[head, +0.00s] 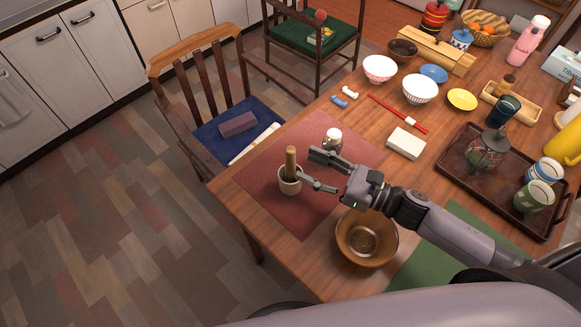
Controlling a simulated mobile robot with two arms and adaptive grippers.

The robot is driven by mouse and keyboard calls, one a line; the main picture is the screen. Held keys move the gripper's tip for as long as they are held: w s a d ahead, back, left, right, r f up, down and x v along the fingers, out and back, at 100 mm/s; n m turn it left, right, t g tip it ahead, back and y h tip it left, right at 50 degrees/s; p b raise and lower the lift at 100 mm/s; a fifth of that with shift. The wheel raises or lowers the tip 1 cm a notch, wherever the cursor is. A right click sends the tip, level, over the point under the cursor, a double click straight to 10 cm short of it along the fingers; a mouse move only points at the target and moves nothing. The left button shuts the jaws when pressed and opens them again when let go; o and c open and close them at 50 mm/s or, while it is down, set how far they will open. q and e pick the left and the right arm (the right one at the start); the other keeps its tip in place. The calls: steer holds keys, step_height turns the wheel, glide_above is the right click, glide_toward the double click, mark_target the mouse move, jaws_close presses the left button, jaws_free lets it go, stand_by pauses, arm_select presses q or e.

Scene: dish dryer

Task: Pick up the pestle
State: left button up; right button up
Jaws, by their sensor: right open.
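The mortar is on the red placemat (262,176) near the table's left edge. My right gripper (322,171) is open, just right of the pestle, with its fingers pointing left toward it. One finger reaches near the mortar's right side and the other is farther back. Nothing is held in it. The pestle's lower end is hidden inside the mortar. My left gripper is not in view.
A small white-capped shaker (332,141) stands just behind my right gripper. An amber glass bowl (366,237) sits in front of it. A white block (405,143) and a dark tray (463,167) lie to the right. A chair (205,100) with a blue cushion stands left of the table.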

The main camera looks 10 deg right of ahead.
mark_target(290, 158)
steer(key=p+x, duration=0.1)
steer(key=x, duration=0.4)
steer(key=shift+w+a+r+p, duration=0.1)
steer(key=shift+a+p, duration=0.1)
steer(key=shift+p, duration=0.15)
steer(key=shift+w+a, duration=0.2)
steer(key=shift+a, duration=0.05)
jaws_close()
